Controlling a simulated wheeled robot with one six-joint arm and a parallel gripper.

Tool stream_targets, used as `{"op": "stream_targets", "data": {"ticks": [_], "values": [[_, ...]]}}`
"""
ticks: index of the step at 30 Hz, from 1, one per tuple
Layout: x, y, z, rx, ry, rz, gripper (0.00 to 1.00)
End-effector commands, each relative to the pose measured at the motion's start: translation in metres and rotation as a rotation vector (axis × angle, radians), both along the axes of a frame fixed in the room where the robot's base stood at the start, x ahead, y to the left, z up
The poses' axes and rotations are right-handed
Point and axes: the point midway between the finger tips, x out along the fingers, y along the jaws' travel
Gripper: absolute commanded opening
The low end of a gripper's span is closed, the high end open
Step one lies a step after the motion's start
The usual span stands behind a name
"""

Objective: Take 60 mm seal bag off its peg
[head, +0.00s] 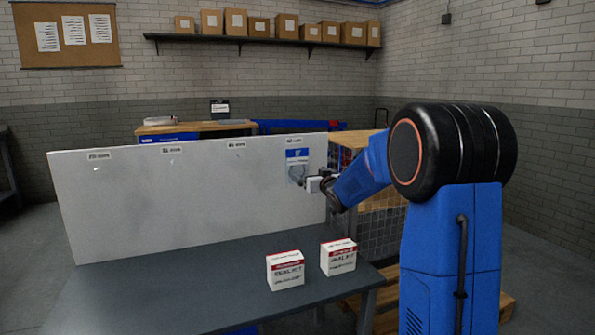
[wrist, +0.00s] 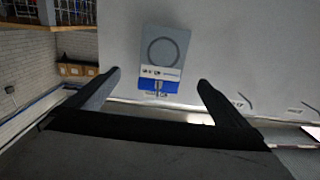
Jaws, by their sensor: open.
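The seal bag (head: 297,157) hangs at the right end of the white board, with a blue and white header and a grey lower part. In the wrist view the bag (wrist: 163,52) shows a dark ring inside, and its header is at the lower edge by a small peg (wrist: 158,88). My gripper (head: 313,184) is close to the bag's lower part, which it partly hides. In the wrist view my gripper (wrist: 159,82) is open, one finger on each side of the bag, with clear gaps. No contact shows, but the depth gap is hard to judge.
The white board (head: 190,205) stands on the grey table (head: 215,285) and carries several small labels. Bare pegs (wrist: 244,101) show right of the bag in the wrist view. Two white and red boxes (head: 285,270) (head: 338,257) stand on the table before the board.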

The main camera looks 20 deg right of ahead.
Motion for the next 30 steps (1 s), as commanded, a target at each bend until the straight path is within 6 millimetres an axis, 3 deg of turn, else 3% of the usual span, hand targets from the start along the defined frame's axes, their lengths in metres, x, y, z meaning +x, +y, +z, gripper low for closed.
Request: {"op": "stream_targets", "data": {"ticks": [9, 19, 30], "values": [[0.053, 0.000, 0.001, 0.001, -0.001, 0.000, 1.00], [0.074, 0.002, 0.003, 0.000, 0.000, 0.000, 1.00], [0.116, 0.004, 0.011, 0.000, 0.001, -0.001, 1.00]]}}
